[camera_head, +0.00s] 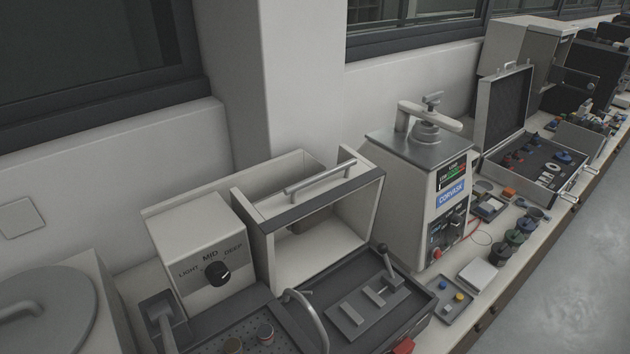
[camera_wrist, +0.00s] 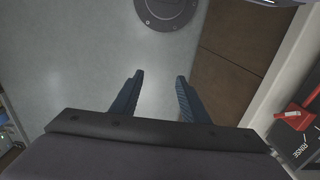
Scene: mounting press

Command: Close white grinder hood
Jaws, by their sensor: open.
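The white grinder hood (camera_head: 335,210) is raised in the head view, with its front frame tilted up and its inside showing. A metal bar handle (camera_head: 320,181) runs along the top of its frame. Below the hood lies the dark grinder bed (camera_head: 372,318) with grey blocks and a lever. My gripper (camera_wrist: 158,80) shows only in the wrist view. Its two blue fingers are apart with nothing between them, over the grey floor. The hood is not in the wrist view, so I cannot tell its exact distance from my gripper.
A white unit with a MID dial (camera_head: 217,273) stands left of the hood. The CORVASK press (camera_head: 424,195) stands close on its right. An open case (camera_head: 541,162) lies farther right. A red part (camera_wrist: 293,116) shows at the wrist view's right edge. The grey floor is open.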

